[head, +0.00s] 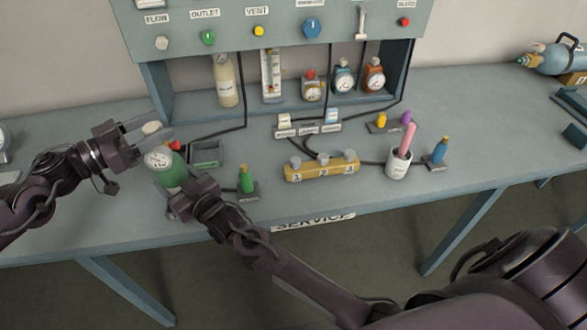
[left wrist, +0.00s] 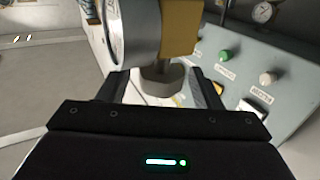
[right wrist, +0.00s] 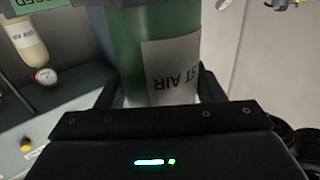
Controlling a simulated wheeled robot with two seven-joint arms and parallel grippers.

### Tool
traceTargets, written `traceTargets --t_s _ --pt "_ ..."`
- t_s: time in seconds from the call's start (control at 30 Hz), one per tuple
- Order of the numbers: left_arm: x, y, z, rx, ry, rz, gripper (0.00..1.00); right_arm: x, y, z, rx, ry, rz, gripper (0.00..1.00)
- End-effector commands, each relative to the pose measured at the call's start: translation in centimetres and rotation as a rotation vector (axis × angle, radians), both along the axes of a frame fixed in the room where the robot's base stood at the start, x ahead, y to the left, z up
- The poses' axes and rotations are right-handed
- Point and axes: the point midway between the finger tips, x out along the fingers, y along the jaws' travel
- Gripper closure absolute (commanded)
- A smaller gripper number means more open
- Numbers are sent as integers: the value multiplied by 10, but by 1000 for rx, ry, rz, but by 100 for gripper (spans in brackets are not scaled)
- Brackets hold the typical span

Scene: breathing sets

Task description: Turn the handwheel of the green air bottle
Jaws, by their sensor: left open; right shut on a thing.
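The green air bottle (head: 173,179) stands at the left front of the bench. A round white gauge (head: 158,158) is near its top, and a pale handwheel (head: 151,128) is above that. My left gripper (head: 148,130) is open, with its fingers on either side of the handwheel. In the left wrist view a grey knob-like piece (left wrist: 163,79) lies between the fingers, below the gauge (left wrist: 113,32); contact cannot be told. My right gripper (head: 183,205) is shut on the bottle's body, low at the front. The green body (right wrist: 122,55) and its white label (right wrist: 172,65) show in the right wrist view.
A yellow block (head: 322,168) with several sockets and a white cup (head: 398,165) are farther right. The control panel (head: 235,30) rises behind.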

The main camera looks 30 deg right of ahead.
Motion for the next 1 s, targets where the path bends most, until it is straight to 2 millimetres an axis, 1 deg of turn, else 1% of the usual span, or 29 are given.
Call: traceTargets --t_s 0.03,0.1,0.6,0.63,0.7,1.0 --pt "1 5 0 6 -4 -19 41 0 0 -2 0 4 1 93" --pt "-3 22 -1 2 1 -12 41 0 0 -2 0 4 0 93" --pt "-23 120 0 1 -1 -10 41 0 0 -2 0 4 0 93" --pt "-24 116 1 -1 -14 -16 41 0 0 -2 0 4 0 93" --pt "-24 96 5 -6 -80 -14 41 0 0 -2 0 4 0 93" --pt "-26 39 24 -17 -336 29 41 0 0 -1 -1 3 0 93"
